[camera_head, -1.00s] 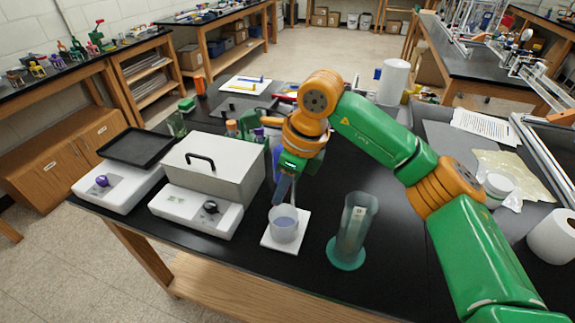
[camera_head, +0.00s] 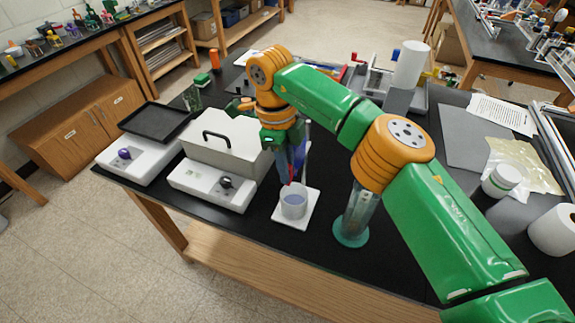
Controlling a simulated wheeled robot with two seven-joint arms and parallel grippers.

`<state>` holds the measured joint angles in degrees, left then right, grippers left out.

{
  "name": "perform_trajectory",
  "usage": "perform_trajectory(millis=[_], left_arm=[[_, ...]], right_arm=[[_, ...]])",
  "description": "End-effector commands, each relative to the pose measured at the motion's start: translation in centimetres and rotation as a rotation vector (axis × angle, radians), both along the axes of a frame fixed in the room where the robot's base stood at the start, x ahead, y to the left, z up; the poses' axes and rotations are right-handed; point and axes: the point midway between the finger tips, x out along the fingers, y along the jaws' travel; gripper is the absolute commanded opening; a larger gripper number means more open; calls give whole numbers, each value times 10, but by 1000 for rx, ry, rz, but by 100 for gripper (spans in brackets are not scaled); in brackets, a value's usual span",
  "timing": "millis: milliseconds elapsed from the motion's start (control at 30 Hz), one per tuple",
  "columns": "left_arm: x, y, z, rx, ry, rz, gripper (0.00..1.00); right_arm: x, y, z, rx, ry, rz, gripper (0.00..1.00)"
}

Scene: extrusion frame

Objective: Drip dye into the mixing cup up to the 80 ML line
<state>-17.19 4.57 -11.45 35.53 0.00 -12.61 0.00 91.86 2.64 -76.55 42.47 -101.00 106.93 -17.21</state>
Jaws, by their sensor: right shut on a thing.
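The mixing cup (camera_head: 293,205) is clear and holds a pale bluish-violet liquid. It stands upright on a white square tile (camera_head: 312,203) near the front edge of the black bench. Its volume marks are too small to read. My right gripper (camera_head: 289,173) points down just above the cup. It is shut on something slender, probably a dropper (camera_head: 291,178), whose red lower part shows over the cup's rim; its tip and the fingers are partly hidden. I cannot tell whether a drop is falling. My left gripper is not in view.
A tall clear cylinder (camera_head: 354,222) with a teal base stands right of the cup, close under my right arm. A grey-lidded device (camera_head: 218,145) stands left, with a black-trayed one (camera_head: 154,135) beyond it. The bench front edge is close to the tile.

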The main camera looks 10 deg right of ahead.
Motion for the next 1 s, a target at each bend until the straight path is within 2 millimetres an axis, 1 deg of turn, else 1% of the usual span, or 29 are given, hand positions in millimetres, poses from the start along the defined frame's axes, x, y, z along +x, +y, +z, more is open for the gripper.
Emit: perform_trajectory(millis=[233, 267, 300, 333, 367, 900, 967, 1000], left_arm=[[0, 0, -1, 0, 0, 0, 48], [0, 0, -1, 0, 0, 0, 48], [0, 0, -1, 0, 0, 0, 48], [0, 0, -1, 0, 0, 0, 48], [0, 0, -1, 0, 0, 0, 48], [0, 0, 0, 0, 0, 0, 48], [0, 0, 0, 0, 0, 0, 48], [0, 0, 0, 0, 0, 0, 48]], right_arm=[[-1, 0, -2, 0, 4, 1, 0], [-1, 0, -2, 1, 3, 1, 25], [-1, 0, -2, 1, 3, 1, 36], [-1, 0, -2, 1, 3, 1, 44], [0, 0, -2, 0, 2, 1, 50], [0, 0, 0, 1, -2, -2, 50], [0, -1, 4, 1, -4, -2, 50], [0, -1, 9, 2, -5, -2, 50]])
